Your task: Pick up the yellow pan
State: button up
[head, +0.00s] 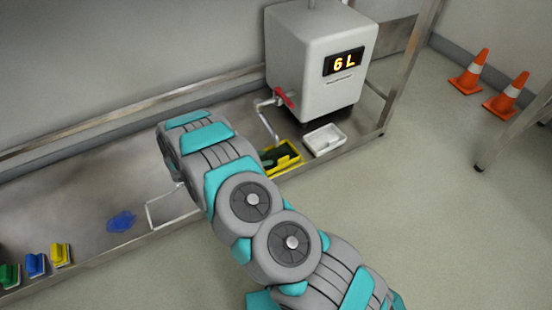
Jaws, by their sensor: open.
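The yellow pan (288,167) sits on the metal bench below the tap of the white tank. Dark green stuff shows inside it. Its left side is partly hidden behind my arm. My arm reaches up from the bottom of the head view and bends over the bench, left of the pan. My gripper does not show; it seems hidden behind the arm's own links.
A white tray (325,141) stands right of the pan. The tank (318,65) reads "6 L" and has a red-handled tap (284,98). A blue patch (121,221) and small coloured blocks (37,264) lie left. Orange cones (469,72) stand on the floor.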

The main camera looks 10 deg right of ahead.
aim_at(279, 160)
jog(key=shift+s+d+f+g+h, duration=0.15)
jog(key=shift+s+d+f+h, duration=0.15)
jog(key=shift+s+d, duration=0.15)
jog(key=shift+s+d+f+g+h, duration=0.2)
jog(key=shift+s+d+h, duration=0.1)
jog(key=shift+s, duration=0.15)
jog(key=shift+d+f, duration=0.1)
jog(key=shift+d, duration=0.2)
jog(key=shift+w+b+x, duration=0.15)
jog(key=shift+b+x, duration=0.1)
jog(key=shift+x, duration=1.5)
jog(key=shift+w+b+x, duration=0.15)
jog(key=shift+b+x, duration=0.1)
jog(key=shift+x, duration=1.55)
jog(key=shift+a, duration=0.1)
jog(key=shift+c, duration=0.2)
grip_shut()
